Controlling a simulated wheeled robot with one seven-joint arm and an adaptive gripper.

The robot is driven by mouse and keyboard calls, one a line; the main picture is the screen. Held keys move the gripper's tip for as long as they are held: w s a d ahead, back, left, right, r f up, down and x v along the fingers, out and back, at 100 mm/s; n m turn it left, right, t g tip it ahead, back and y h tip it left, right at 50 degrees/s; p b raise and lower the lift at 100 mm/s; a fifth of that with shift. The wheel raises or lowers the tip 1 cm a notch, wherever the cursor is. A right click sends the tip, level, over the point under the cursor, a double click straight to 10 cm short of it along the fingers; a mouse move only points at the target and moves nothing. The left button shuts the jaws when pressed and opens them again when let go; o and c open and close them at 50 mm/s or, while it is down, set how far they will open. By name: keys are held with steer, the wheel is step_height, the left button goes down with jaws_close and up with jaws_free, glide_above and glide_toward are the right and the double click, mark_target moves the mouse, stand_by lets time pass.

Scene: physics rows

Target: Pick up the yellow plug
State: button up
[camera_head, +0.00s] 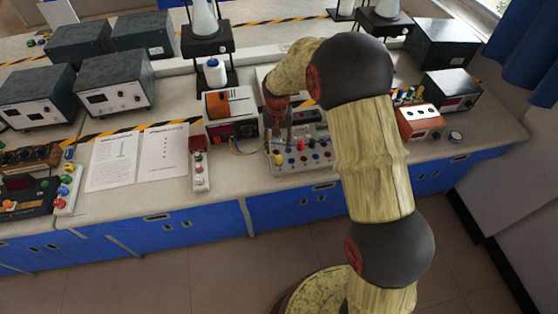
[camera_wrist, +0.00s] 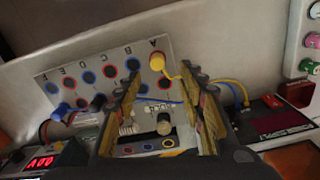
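The yellow plug (camera_wrist: 157,62) stands in the socket board (camera_wrist: 95,62) near the letter A in the wrist view, with a yellow cable running right from it. My gripper (camera_wrist: 163,74) is open, with a finger on either side of the space just in front of the plug. Nothing is held between the fingers.
Blue plugs (camera_wrist: 62,108) and cables lie left of the fingers. A grey knob (camera_wrist: 164,124) sits between them, lower down. A meter with a red display (camera_wrist: 42,162) is at lower left. In the head view, an orange-topped box (camera_head: 232,103) stands left of my gripper.

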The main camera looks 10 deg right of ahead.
mark_target(279, 157)
steer(key=f, duration=0.4)
steer(key=f+b, duration=0.1)
steer(key=f, duration=0.2)
steer(key=shift+s+d+f+b, duration=0.1)
steer(key=shift+d+f+b, duration=0.1)
steer(key=shift+f+b, duration=0.15)
steer(key=c, duration=0.3)
jaws_close()
